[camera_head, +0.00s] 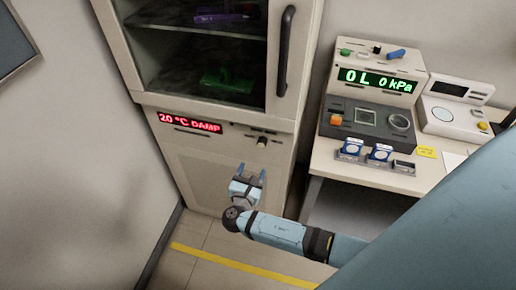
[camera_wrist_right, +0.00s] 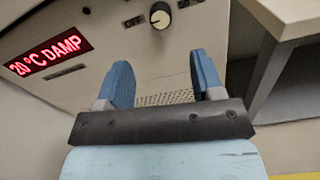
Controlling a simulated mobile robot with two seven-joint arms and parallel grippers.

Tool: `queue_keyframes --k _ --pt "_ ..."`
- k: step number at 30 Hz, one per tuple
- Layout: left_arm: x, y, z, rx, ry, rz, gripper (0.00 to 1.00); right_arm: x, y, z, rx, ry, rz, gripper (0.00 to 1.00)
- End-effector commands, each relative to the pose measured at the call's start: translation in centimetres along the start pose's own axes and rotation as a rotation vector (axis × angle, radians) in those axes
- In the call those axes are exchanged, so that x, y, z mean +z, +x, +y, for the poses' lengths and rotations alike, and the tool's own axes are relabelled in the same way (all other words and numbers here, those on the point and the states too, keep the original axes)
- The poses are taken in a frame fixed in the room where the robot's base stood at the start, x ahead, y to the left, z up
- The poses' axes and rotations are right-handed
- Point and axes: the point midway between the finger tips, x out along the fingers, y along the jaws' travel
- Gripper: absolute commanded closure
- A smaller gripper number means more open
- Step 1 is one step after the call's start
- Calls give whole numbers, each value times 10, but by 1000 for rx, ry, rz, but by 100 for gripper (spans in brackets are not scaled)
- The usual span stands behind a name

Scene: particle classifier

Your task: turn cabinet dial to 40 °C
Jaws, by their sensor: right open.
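The beige cabinet (camera_head: 225,177) stands in the middle of the head view. Its red display (camera_head: 190,123) reads "20 °C DAMP", and the display (camera_wrist_right: 48,55) also shows in the right wrist view. The cabinet dial (camera_head: 262,141) is a small round knob right of the display. In the right wrist view the dial (camera_wrist_right: 160,17) is pale with a dark rim, near the top edge. My right gripper (camera_head: 253,174) is open and empty, below the dial and apart from it. Its two blue fingers (camera_wrist_right: 167,82) show in the right wrist view. My left gripper is not in view.
The cabinet's glass door has a black handle (camera_head: 285,50) above the dial. A table (camera_head: 325,165) at the right carries instruments, with a green display (camera_head: 377,80) reading "0L 0 kPa". A yellow floor line (camera_head: 240,264) runs in front. My blue arm covers the lower right.

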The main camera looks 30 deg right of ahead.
Motion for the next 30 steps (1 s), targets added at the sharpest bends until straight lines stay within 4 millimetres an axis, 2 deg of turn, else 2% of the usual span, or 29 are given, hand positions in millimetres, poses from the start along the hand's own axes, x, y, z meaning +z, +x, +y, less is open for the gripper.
queue_keyframes --k 3,9,15,21,28,29,30 --pt "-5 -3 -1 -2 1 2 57 2 28 0 0 0 -2 39" --pt "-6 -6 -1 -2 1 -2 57 1 70 0 0 1 0 39" --pt "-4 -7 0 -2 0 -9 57 0 98 0 1 2 3 39" --pt "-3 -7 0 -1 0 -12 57 -1 108 0 1 3 4 39" --pt "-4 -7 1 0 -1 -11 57 -1 109 0 1 3 4 39" --pt "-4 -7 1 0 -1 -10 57 -1 109 0 1 3 4 41" --pt "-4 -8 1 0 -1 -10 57 -1 109 0 1 3 4 51"
